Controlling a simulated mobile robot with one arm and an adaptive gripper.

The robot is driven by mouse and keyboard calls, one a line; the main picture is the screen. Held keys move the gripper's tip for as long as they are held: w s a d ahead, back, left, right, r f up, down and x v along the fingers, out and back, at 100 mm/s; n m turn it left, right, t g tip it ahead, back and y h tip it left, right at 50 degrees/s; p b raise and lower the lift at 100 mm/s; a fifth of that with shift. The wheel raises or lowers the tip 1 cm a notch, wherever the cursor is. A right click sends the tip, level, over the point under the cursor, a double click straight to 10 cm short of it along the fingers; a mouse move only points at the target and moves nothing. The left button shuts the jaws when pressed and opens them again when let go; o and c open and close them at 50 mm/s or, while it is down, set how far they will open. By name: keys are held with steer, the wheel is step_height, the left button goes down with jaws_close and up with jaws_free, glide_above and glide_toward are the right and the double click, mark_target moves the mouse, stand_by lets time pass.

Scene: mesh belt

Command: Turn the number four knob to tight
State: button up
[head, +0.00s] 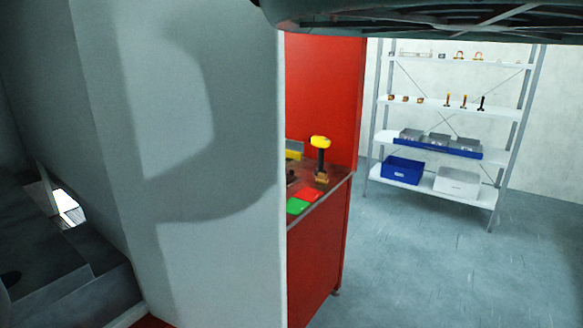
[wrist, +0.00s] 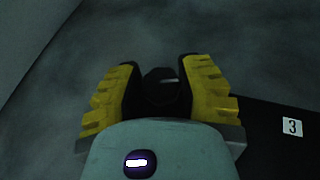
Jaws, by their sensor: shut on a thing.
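In the wrist view a black round knob (wrist: 161,86) sits between the two yellow-padded fingers of my gripper (wrist: 158,76), which is shut on it. The dim light hides the knob's pointer and any tight mark, so its setting cannot be told. A white label with the number 3 (wrist: 292,127) is on a dark strip to the right of my gripper. No number four label shows, so I cannot read which number the held knob bears. The head view shows neither the knobs nor my gripper.
In the head view a pale wall panel (head: 215,150) fills the middle left. Beyond it is a red workstation (head: 322,240) with a yellow-topped tool (head: 320,142) on it. A shelf rack (head: 408,172) stands at the back right. The grey floor (head: 430,270) before it is clear.

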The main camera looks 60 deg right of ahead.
steer(key=o, duration=1.2)
steer(key=shift+a+r, duration=0.15)
steer(key=shift+r, duration=0.45)
step_height(320, 180, up, 9)
steer(key=shift+f, duration=0.1)
steer(key=shift+o, duration=0.2)
